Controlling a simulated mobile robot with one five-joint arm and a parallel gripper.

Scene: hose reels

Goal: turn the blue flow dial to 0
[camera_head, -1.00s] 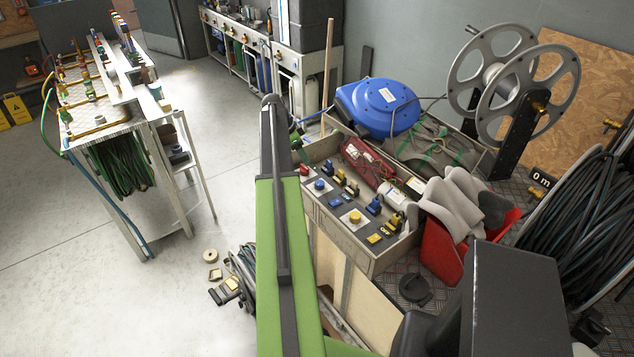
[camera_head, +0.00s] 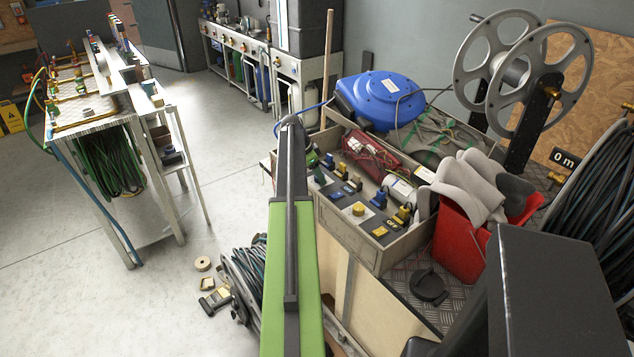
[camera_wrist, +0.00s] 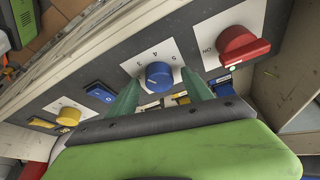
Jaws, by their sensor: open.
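The blue flow dial (camera_wrist: 159,76) is a round knob on a white plate with printed numbers, on a grey panel in the wrist view. Some numbers show beside it, but I cannot read the dial's setting for sure. My gripper (camera_wrist: 160,82) is open, with one green finger on each side of the dial. Whether the fingers touch it I cannot tell. In the head view my green arm reaches to the panel's left end, and the fingers are hidden there.
A red knob (camera_wrist: 240,46) sits right of the dial. A blue switch (camera_wrist: 100,92) and a yellow knob (camera_wrist: 68,116) sit to its left. In the head view, a red tub (camera_head: 462,238) and a blue hose reel (camera_head: 380,100) stand close to the panel box (camera_head: 375,245).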

